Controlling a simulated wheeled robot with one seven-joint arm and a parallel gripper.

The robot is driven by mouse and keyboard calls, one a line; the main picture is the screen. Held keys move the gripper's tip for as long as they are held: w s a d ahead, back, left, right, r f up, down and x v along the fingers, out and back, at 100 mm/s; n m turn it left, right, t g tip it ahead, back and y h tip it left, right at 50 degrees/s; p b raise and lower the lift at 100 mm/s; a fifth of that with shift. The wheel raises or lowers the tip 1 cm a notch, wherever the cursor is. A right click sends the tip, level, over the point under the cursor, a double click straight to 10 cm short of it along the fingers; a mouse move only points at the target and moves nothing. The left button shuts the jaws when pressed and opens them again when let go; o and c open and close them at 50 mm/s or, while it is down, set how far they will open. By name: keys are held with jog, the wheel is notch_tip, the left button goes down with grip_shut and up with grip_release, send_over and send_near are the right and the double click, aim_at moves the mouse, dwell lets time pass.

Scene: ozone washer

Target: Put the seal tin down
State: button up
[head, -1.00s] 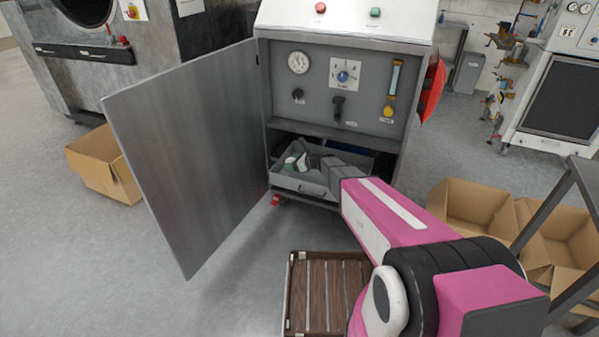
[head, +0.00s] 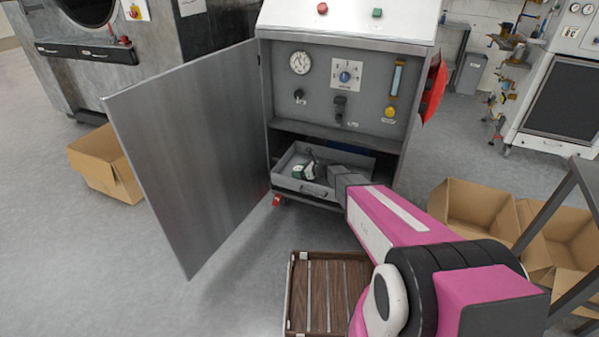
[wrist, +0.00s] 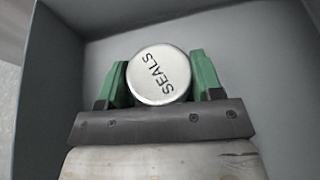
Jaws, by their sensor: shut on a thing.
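The seal tin (wrist: 160,76) shows in the wrist view as a round pale lid marked SEALS. My gripper (wrist: 158,82) is shut on it, with a green finger on each side. In the head view my gripper (head: 304,169) is inside the grey pull-out drawer (head: 352,162) at the bottom of the cabinet. The tin is too small there to make out clearly. The drawer's grey walls surround the gripper in the wrist view. The tin's underside is hidden, so I cannot tell whether it touches the drawer floor.
The cabinet door (head: 190,155) stands open on the left. The control panel (head: 335,95) is above the drawer. A slatted wooden crate (head: 289,300) lies in front on the floor. Cardboard boxes (head: 463,208) stand at right, another (head: 105,165) at left.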

jog(key=o, duration=0.9)
jog(key=shift+f, duration=0.1)
jog(key=shift+o, duration=0.2)
jog(key=shift+r, duration=0.2)
jog(key=v, duration=1.2)
